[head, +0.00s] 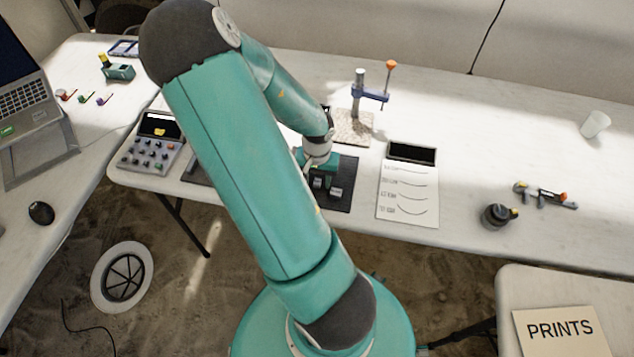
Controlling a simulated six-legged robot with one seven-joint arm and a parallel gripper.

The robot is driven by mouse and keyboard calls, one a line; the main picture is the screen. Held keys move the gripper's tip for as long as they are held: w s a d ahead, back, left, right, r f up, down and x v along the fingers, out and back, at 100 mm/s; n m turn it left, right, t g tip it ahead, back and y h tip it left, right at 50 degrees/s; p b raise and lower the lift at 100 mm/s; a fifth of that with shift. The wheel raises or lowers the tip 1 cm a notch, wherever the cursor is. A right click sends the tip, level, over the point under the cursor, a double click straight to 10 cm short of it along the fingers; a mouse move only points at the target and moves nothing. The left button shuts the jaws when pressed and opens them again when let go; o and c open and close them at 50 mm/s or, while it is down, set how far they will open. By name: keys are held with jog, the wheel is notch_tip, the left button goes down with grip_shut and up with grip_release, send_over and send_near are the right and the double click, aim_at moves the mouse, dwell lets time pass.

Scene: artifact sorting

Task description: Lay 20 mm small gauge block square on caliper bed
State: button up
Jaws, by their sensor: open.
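My gripper (327,188) is at the end of my teal arm, low over a black mat (340,202) near the front edge of the long white table. Its two fingers are apart. I cannot make out anything between them. The 20 mm small gauge block cannot be picked out; my arm and gripper hide part of the mat. I cannot tell for sure which thing is the caliper bed.
A stand with an orange knob (364,92) rises on a speckled base (351,128) behind my gripper. A control box (150,158) is left; a marked sheet (408,195) and dark round object (495,216) are right. A white cup (594,124) stands far right.

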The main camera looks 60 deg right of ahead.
grip_shut()
jog(key=shift+d+r, duration=0.1)
jog(key=shift+r, duration=0.15)
